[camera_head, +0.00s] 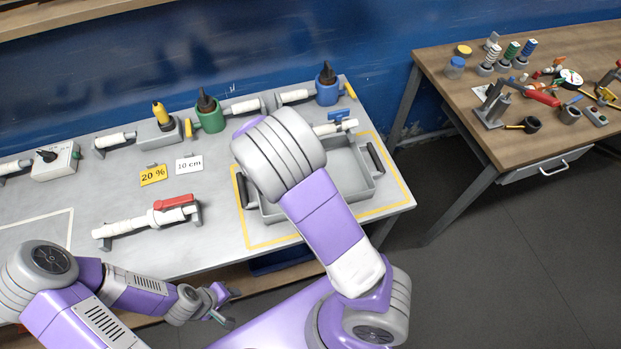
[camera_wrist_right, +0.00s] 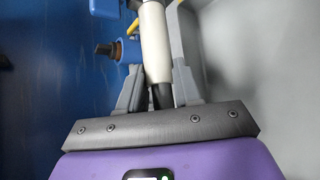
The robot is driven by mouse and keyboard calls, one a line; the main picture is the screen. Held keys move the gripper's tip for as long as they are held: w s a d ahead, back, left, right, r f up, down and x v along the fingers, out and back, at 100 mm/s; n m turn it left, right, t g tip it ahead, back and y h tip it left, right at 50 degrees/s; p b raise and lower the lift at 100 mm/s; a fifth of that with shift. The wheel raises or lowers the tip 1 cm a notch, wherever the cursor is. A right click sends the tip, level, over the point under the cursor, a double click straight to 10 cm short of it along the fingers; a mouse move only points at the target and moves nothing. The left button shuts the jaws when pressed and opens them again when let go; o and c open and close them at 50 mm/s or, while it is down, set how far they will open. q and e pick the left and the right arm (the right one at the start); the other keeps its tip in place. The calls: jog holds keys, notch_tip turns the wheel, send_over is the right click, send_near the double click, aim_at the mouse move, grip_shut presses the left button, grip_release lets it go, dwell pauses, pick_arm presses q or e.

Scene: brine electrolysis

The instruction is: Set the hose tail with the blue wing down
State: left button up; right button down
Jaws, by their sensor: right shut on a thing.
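The white hose tail (camera_head: 348,124) with the blue wing (camera_head: 338,115) is at the back edge of the grey tray in the head view, partly hidden by my right arm. In the right wrist view, my right gripper (camera_wrist_right: 157,88) is shut on the white hose tail (camera_wrist_right: 154,40), which runs up between the fingers. A blue part with a dark tip (camera_wrist_right: 129,49) is just left of it. Whether the tail touches a surface is hidden. My right gripper is hidden in the head view. My left gripper (camera_head: 226,306) is open and empty in front of the table's front edge.
The grey tray (camera_head: 353,196) stands inside a yellow outline. A white hose tail with a red wing (camera_head: 174,201) lies on holders at the left. Blue (camera_head: 328,93) and green (camera_head: 209,119) pots stand at the back. The table middle by the labels (camera_head: 153,175) is clear.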

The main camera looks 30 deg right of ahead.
notch_tip(320, 180, down, 10)
jog(key=b, duration=0.5)
jog(key=shift+s+f, duration=0.1)
jog(key=c, duration=0.8)
grip_release()
jog(key=shift+s+a+r, duration=0.1)
jog(key=shift+a+r, duration=0.1)
jog(key=shift+r, duration=0.1)
jog(key=p+v, duration=0.5)
jog(key=v, duration=0.6)
jog(key=shift+a+r, duration=0.1)
jog(key=shift+a, duration=0.15)
